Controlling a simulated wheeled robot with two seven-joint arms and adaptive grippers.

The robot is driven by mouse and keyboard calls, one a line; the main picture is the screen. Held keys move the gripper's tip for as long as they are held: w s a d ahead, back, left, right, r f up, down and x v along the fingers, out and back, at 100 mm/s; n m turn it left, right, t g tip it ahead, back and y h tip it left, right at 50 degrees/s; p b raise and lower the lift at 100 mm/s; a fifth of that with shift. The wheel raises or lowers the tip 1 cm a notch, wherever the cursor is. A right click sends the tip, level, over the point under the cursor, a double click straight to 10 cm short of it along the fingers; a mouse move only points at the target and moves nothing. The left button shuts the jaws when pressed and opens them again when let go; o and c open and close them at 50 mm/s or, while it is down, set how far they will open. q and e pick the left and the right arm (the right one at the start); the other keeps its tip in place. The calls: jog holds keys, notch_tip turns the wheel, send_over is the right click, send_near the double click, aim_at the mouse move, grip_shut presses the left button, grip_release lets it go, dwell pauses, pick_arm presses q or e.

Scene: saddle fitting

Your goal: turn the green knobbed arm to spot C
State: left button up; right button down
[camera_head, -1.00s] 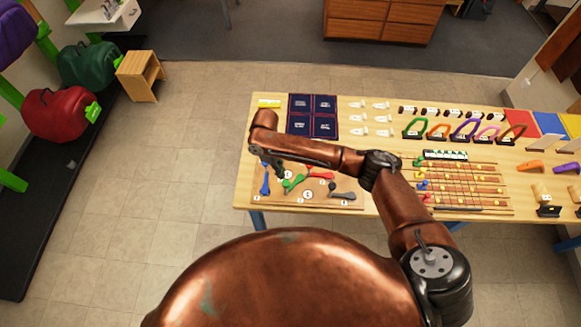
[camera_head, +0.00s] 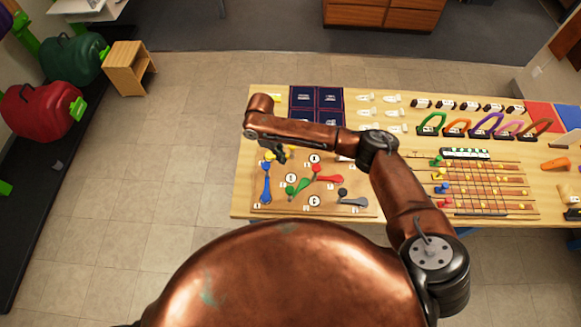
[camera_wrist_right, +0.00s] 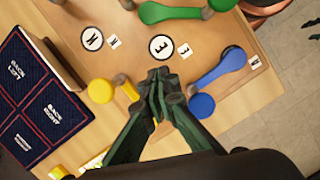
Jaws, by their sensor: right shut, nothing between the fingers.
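The green knobbed arm (camera_head: 303,184) lies on the wooden board (camera_head: 335,208), slanting between round spots E (camera_head: 290,177) and C (camera_head: 314,201). Spot K (camera_head: 314,158) is farther back. Part of the green arm shows at the top of the right wrist view (camera_wrist_right: 172,12), with spot E (camera_wrist_right: 162,47) between it and my gripper. My right gripper (camera_wrist_right: 158,86) is shut and empty over the board, between the yellow knob (camera_wrist_right: 100,91) and the blue arm (camera_wrist_right: 225,68). In the head view it (camera_head: 279,154) is partly hidden by my wrist. My left gripper is not in view.
A red arm (camera_head: 328,179) and a grey arm (camera_head: 352,200) share the board near the green one. A grid (camera_head: 485,185) with coloured pegs lies to the right.

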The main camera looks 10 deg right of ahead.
aim_at(298, 180)
jog(key=p+x, duration=0.1)
jog(key=x, duration=0.8)
jog(key=shift+s+f, duration=0.1)
jog(key=shift+f, duration=0.1)
jog(key=s+d+p, duration=0.2)
jog(key=shift+d+r, duration=0.15)
jog(key=shift+d, duration=0.2)
jog(key=shift+s+d, duration=0.2)
jog(key=shift+d, duration=0.05)
